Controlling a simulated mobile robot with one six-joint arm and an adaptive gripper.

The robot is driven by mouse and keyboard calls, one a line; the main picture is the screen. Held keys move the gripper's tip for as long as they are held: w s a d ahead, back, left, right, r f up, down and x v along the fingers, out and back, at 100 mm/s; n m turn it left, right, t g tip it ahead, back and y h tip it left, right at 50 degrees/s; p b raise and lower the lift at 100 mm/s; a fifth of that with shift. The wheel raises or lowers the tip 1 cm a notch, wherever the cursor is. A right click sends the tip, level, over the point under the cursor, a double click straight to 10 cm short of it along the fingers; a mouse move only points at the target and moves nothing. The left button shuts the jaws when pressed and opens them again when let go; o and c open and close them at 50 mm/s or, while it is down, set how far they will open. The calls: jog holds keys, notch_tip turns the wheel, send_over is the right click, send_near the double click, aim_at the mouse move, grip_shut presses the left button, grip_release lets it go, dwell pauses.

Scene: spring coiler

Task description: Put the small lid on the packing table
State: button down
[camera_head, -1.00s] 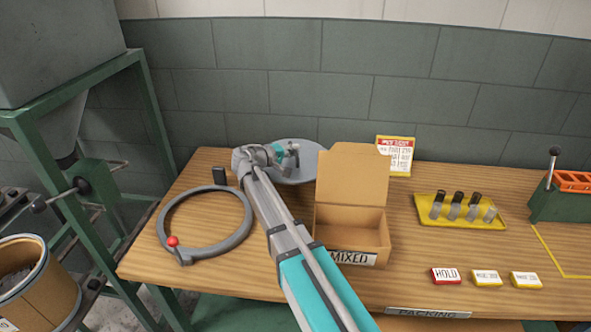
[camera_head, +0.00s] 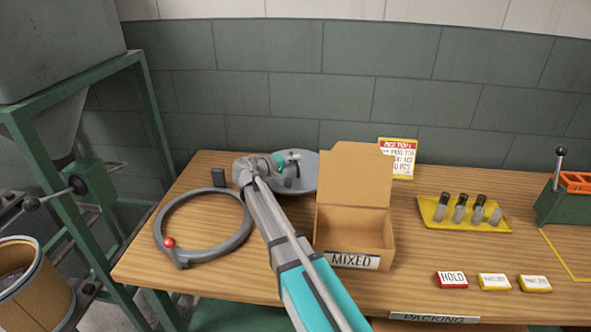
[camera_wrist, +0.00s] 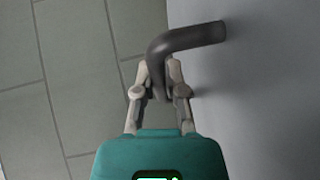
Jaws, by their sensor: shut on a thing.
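The small lid, a round grey disc (camera_head: 303,177), is at the back of the packing table (camera_head: 420,262), partly hidden behind my arm. My gripper (camera_head: 292,166) is at the lid. In the wrist view my gripper (camera_wrist: 160,90) is shut on the lid's dark bent handle (camera_wrist: 190,38). The lid's flat grey face (camera_wrist: 260,100) fills the right side there. The lid looks tilted up; I cannot tell whether its edge touches the tabletop.
A grey clamp ring (camera_head: 234,240) with a red knob lies left of my arm. An open cardboard box (camera_head: 375,235) marked MIXED stands close right. Further right are a notice (camera_head: 399,158), a yellow tray (camera_head: 440,222) and small signs. The wall is behind.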

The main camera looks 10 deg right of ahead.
jog(key=shift+f+b, duration=0.65)
jog(key=shift+f, duration=0.3)
jog(key=shift+f, duration=0.15)
jog(key=c, duration=0.7)
grip_release()
jog(key=shift+r, duration=0.25)
jog(key=p+v, duration=0.2)
jog(key=v, duration=1)
